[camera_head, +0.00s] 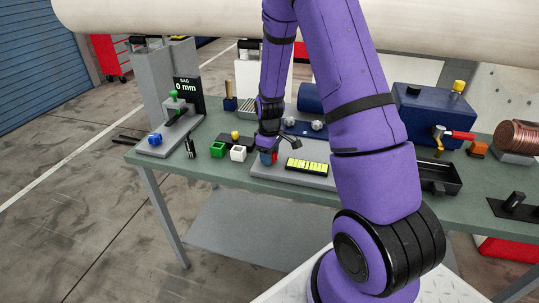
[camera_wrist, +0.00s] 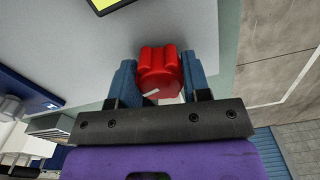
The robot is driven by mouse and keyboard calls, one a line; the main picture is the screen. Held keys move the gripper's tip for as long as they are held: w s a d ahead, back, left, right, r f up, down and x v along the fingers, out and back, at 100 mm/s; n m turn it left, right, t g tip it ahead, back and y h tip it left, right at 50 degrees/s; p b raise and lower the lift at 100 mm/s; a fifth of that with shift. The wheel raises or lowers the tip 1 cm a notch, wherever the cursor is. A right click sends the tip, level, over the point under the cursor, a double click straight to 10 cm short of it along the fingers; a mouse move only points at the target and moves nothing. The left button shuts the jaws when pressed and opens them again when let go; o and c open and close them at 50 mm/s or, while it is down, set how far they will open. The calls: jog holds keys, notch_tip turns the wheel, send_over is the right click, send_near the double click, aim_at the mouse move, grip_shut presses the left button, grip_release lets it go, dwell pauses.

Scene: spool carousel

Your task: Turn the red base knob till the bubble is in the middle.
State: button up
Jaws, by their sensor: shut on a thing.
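The red base knob (camera_wrist: 158,72) is lobed, with a white mark on its face. In the wrist view it sits between the two blue fingers of my gripper (camera_wrist: 157,78), which is shut on it. In the head view my gripper (camera_head: 270,156) is at the left end of a grey base plate (camera_head: 318,181), and mostly hides the knob. The yellow-green bubble vial (camera_head: 307,166) with dark marks lies on this plate, just right of my gripper. Where the bubble stands in it is too small to tell. Only a corner of the vial (camera_wrist: 103,5) shows in the wrist view.
A green block (camera_head: 217,149) and a white block (camera_head: 238,153) stand left of my gripper. A gauge stand with a "0 mm" display (camera_head: 187,88) is farther left. A black tray (camera_head: 440,178) and a blue box (camera_head: 428,112) are to the right, beyond my arm.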

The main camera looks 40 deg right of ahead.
jog(key=m, duration=1.1)
jog(key=shift+m, duration=0.4)
dwell(0.3)
jog(key=o, duration=0.9)
jog(key=shift+a, duration=0.1)
jog(key=shift+r, duration=0.1)
notch_tip(320, 180, up, 11)
jog(key=shift+f, duration=0.2)
